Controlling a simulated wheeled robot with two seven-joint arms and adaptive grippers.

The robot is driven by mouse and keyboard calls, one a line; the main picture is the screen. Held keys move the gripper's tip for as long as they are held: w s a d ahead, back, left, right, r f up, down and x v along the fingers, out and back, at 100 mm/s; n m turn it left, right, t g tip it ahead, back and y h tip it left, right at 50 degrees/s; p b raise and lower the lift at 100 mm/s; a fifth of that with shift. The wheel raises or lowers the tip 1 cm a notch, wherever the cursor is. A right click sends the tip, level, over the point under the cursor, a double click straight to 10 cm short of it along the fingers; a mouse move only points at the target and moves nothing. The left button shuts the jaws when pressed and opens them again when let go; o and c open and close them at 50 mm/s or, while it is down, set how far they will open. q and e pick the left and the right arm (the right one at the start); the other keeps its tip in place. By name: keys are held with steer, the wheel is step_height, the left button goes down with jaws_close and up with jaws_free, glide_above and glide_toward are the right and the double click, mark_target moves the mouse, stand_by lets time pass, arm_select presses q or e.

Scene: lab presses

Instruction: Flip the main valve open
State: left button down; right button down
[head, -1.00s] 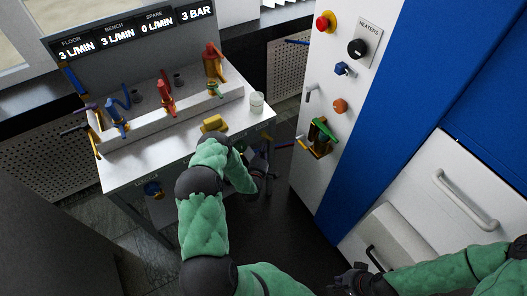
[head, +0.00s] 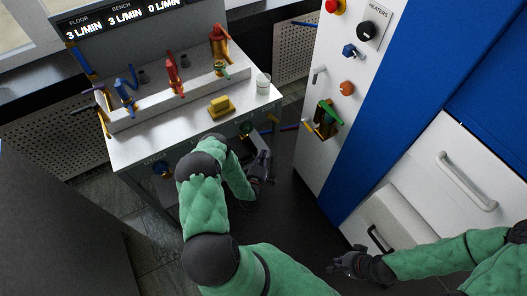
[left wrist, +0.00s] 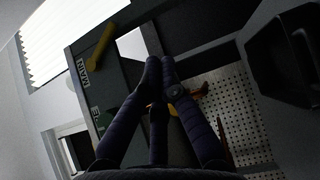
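In the left wrist view a yellow handle (left wrist: 98,48) sits beside the label MAIN on a dark panel (left wrist: 108,82). It lies beyond and to the left of my left fingertips, apart from them. I cannot tell which part in the head view is this same handle. My left gripper (head: 262,166) hangs low in front of the bench's right front corner. In the left wrist view (left wrist: 160,62) its dark fingers meet closely at the tips, with nothing visible between them. My right gripper (head: 343,263) is at the lower right, in front of the white drawers, too small to read.
The bench (head: 170,135) carries blue, red and orange valves, a yellow block (head: 221,106) and a cup (head: 263,83). A green knob (head: 246,128) is on its front. A white panel (head: 322,75) with knobs and a green handle (head: 329,112) stands right. Dark floor lies between.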

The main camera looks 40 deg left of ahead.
mark_target(273, 118)
arm_select(q)
steer(key=shift+s+a+n+t+y, duration=0.1)
steer(key=shift+s+n+t+y, duration=0.1)
steer(key=shift+n+t+y, duration=1)
steer(key=shift+s+a+n+t+y, duration=0.15)
steer(key=shift+n+t+y, duration=0.4)
steer(key=shift+n, duration=1.25)
steer(key=shift+w+d, duration=0.1)
steer(key=d+r+b+x, duration=0.1)
steer(key=d+b+x, duration=0.1)
steer(key=x, duration=1)
steer(key=shift+w+r+b, duration=0.15)
steer(key=shift+w+b, duration=0.5)
steer(key=shift+b, duration=0.05)
steer(key=shift+d, duration=0.1)
